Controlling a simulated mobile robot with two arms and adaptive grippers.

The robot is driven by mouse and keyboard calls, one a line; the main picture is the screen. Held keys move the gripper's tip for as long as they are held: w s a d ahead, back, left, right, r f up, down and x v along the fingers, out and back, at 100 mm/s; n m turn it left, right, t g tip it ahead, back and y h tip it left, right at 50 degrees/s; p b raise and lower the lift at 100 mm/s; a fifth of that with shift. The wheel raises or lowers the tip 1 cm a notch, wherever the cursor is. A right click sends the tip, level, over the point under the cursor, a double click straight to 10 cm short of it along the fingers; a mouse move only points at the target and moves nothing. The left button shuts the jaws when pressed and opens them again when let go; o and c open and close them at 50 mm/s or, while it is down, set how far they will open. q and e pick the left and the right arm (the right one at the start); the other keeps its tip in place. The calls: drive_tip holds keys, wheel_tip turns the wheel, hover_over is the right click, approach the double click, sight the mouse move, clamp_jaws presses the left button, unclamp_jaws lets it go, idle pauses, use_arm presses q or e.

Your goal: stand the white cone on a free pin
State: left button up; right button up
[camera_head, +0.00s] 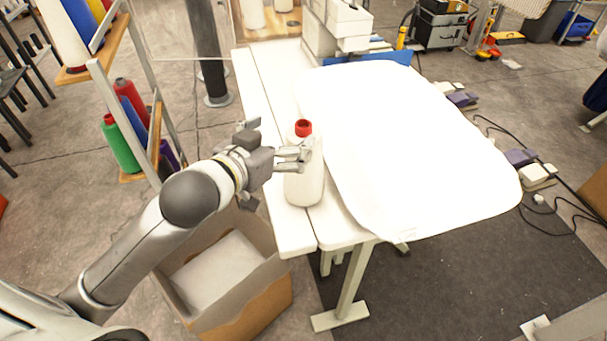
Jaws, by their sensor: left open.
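A large white cone (62,32) stands on the upper wooden shelf of the thread rack at the top left, cut off by the picture's edge. Its base is on the shelf. No bare pin can be made out clearly. My left gripper (291,154) is open at the left edge of the white table, well to the right of the rack. Its fingers are at the upper part of a white bottle with a red cap (304,185); whether they touch it I cannot tell. My right gripper is out of view.
The rack's lower shelf holds green (119,146), red and blue cones. A white pillow cover (410,140) covers most of the table (270,95). An open cardboard box (245,312) stands below my left arm. White objects (252,14) stand on a wooden board at the back.

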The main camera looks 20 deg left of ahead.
sight(299, 129)
use_arm(q)
drive_tip(key=shift+x, duration=1.2)
drive_tip(key=shift+w+d+f+p, duration=0.15)
drive_tip(key=shift+w+d+p, duration=0.1)
drive_tip(key=shift+w+p, duration=0.25)
drive_tip(key=p+x, duration=0.1)
drive_tip(key=x, duration=0.3)
drive_tip(key=shift+d+f, duration=0.1)
drive_tip(key=shift+d, duration=0.05)
drive_tip(key=shift+w+f, duration=0.2)
drive_tip(key=shift+w, duration=0.15)
drive_tip(key=c, duration=2)
drive_tip(key=shift+r, duration=0.15)
clamp_jaws()
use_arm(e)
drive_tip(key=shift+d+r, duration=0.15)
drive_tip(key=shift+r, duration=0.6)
